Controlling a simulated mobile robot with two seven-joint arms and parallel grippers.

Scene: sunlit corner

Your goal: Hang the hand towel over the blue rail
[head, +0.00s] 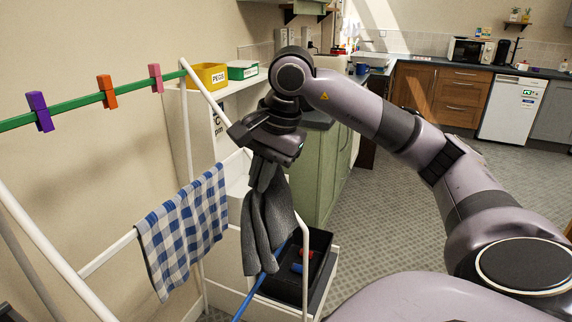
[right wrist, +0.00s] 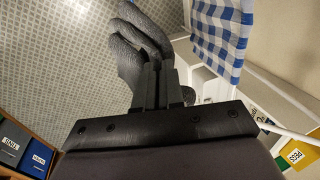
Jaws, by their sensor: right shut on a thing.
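A dark grey hand towel (head: 268,225) hangs bunched from my right gripper (head: 264,172), which is shut on its upper end. The blue rail (head: 248,297) slants up from the bottom of the head view and passes behind the towel. The towel's lower part overlaps the rail in the picture; I cannot tell whether they touch. My left gripper is not in view.
A blue-and-white checked cloth (head: 185,230) hangs on a white bar of the rack, left of the grey towel. A green rail (head: 72,104) above carries several pegs. A black crate (head: 318,243) sits behind the towel. Open floor (head: 375,215) lies to the right.

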